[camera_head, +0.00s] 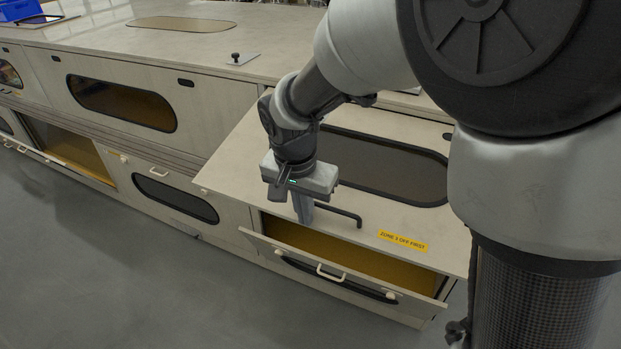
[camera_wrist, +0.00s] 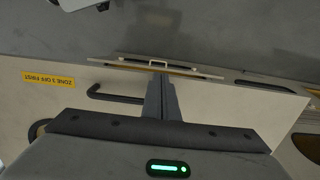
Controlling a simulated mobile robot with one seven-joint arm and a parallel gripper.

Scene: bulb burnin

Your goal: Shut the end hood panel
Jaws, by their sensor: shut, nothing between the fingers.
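The end hood panel (camera_head: 235,160) is pale, with a dark oval window, a black bar handle (camera_head: 340,213) and a yellow label (camera_head: 403,241). It lies flatter than the neighbouring hood panel, and its front edge juts out over the bay below, so it looks raised. My gripper (camera_head: 304,214) is shut and empty, pointing down over the panel's front part, just left of the handle. In the wrist view the shut fingers (camera_wrist: 160,82) are beside the handle (camera_wrist: 112,95). I cannot tell whether the fingertips touch the panel.
Below, a lower front flap (camera_head: 335,275) with a white handle hangs tilted outward, showing a yellow interior. Another lower flap at far left (camera_head: 60,160) is also open. The neighbouring hood panel (camera_head: 210,110) is closed. A blue bin (camera_head: 18,10) sits at back left. Grey floor is clear in front.

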